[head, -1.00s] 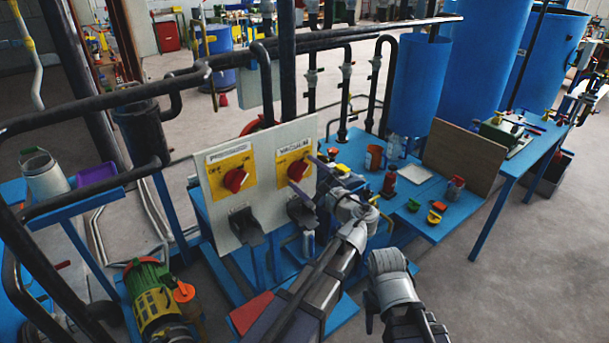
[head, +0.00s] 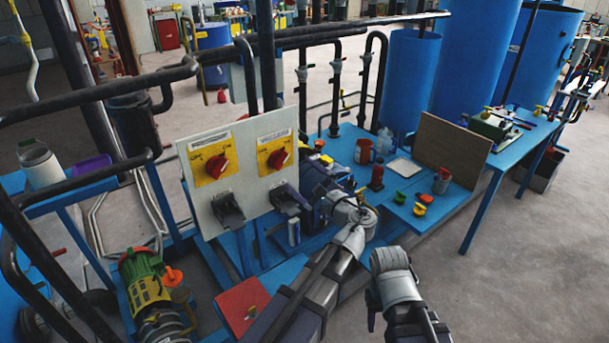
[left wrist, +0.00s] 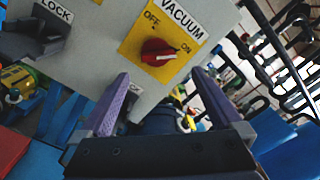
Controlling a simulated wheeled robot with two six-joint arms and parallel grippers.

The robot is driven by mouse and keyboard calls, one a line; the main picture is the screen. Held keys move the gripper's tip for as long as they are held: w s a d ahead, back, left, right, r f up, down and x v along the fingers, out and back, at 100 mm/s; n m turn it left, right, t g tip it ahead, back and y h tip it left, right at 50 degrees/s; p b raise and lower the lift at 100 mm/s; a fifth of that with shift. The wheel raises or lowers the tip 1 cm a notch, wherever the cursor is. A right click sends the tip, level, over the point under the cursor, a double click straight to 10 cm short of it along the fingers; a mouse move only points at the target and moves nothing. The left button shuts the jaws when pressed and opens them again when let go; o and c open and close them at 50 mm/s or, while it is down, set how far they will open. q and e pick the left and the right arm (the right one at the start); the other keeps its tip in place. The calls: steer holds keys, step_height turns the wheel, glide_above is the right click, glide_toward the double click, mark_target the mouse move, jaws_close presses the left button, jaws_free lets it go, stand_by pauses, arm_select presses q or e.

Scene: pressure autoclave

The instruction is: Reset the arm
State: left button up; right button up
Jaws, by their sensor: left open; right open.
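My left gripper (head: 318,182) is in front of the panel's right edge, near the vacuum switch, and looks small and dark in the head view. In the left wrist view its two purple fingers (left wrist: 161,78) are spread with nothing between them. The red vacuum knob (left wrist: 158,52) on its yellow plate is beyond the fingertips, apart from them; it also shows in the head view (head: 279,158). My right gripper (head: 372,318) is low in the head view, folded down beside its wrist, mostly hidden, holding nothing that I can see.
A second red knob (head: 218,166) is on the pale panel (head: 240,195), above dark lock brackets (head: 228,207). A blue table (head: 410,225) to the right holds bottles and small coloured parts. Black pipes (head: 100,95) cross the left. Floor at the lower right (head: 530,280) is clear.

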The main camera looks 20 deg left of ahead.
arm_select(q)
steer(key=s+a+f+n+g+h, duration=0.2)
steer(key=s+f+n+g+h, duration=0.3)
steer(key=f, duration=0.4)
steer(key=s+a+f+n+g+h, duration=0.2)
steer(key=s+f+n+g+h, duration=0.1)
steer(key=s+f+n, duration=0.55)
steer(key=s+d+f+g+h+p, duration=0.1)
steer(key=s+d, duration=0.3)
steer(key=d, duration=0.5)
steer(key=s+d+f+g+h+p, duration=0.1)
steer(key=s+d+h, duration=0.3)
steer(key=d, duration=0.5)
steer(key=shift+s+f+g, duration=0.3)
steer(key=shift+s+g, duration=0.3)
steer(key=shift+m, duration=0.25)
